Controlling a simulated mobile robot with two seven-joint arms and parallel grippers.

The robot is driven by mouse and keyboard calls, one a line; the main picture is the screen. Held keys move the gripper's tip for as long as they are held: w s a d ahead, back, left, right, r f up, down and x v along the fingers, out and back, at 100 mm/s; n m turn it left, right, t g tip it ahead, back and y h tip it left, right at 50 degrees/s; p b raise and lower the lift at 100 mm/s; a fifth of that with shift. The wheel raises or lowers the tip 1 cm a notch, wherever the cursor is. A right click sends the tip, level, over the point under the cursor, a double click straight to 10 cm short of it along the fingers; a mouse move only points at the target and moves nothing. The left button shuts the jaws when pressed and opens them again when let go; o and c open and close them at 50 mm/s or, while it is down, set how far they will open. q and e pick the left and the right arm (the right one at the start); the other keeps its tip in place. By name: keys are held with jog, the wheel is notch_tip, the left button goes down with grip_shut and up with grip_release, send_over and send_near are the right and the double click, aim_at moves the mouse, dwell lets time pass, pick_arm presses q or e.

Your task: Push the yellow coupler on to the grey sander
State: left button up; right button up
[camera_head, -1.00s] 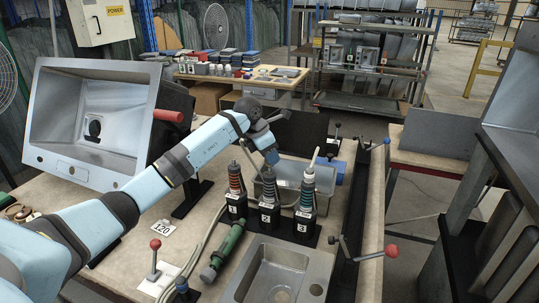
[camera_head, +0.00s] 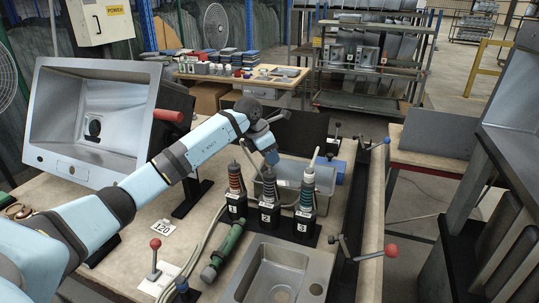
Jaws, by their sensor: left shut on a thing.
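My left arm reaches in from the left, its wrist bent down over the middle of three upright tools. My left gripper (camera_head: 270,165) is small and dark here, at the top of the middle tool (camera_head: 268,187), which has a grey-green ribbed body and stands in black holder 2. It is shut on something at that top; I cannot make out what. No yellow coupler can be told apart; the gripper may hide it. I cannot tell for sure which tool is the grey sander. My right gripper is not in view.
Ribbed tools stand close on both sides, at left (camera_head: 235,178) and right (camera_head: 307,190). A green tool (camera_head: 228,245) lies in front, beside a steel sink (camera_head: 318,268). Red-knobbed levers (camera_head: 391,250) stand at right and front left. A large sink (camera_head: 48,112) is tilted up at left.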

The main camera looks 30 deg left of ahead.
pick_arm(q)
jog(key=shift+f+b, duration=0.75)
jog(key=shift+f, duration=0.75)
jog(key=o, duration=1)
jog(key=shift+a+r, duration=0.1)
jog(key=shift+r, duration=0.05)
jog(key=v, duration=1.3)
jog(key=shift+s+r, duration=0.15)
jog(key=shift+r, duration=0.1)
